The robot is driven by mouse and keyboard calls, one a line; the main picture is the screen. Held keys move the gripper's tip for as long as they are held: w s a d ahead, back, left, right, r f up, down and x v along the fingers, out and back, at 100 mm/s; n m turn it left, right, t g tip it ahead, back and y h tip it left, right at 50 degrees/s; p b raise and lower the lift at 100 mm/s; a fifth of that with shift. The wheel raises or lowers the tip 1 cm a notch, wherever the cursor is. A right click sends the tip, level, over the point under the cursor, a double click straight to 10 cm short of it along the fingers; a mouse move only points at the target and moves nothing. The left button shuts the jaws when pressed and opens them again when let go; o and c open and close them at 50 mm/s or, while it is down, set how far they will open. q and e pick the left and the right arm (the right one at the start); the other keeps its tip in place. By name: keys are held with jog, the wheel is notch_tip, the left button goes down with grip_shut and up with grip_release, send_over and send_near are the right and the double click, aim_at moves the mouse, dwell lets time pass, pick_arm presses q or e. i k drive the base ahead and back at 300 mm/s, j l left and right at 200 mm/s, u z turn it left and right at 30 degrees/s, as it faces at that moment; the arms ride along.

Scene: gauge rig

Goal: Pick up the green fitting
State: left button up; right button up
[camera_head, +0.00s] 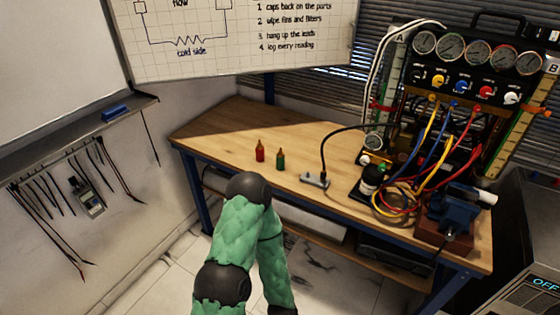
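A small green fitting (280,161), upright with a narrow tip, stands on the wooden workbench (225,130), left of its middle. A similar red fitting (260,152) with an orange tip stands just left of it and slightly farther back, apart from it. One of my arms, in green padding with black joints, rises from the bottom of the picture and bends back down in front of the bench. Its gripper is not visible, and no gripper shows near the fittings. I cannot tell which arm this is.
Right of the fittings lie a small grey metal block (315,181) with a black cable, coiled hoses (395,203) and a blue vise (455,208). A gauge panel (465,75) stands behind. A rail with hanging leads (75,140) is at left. The bench's left end is clear.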

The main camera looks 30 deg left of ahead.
aim_at(280, 159)
jog(key=i+j+u, duration=0.1)
jog(key=u, duration=1.35)
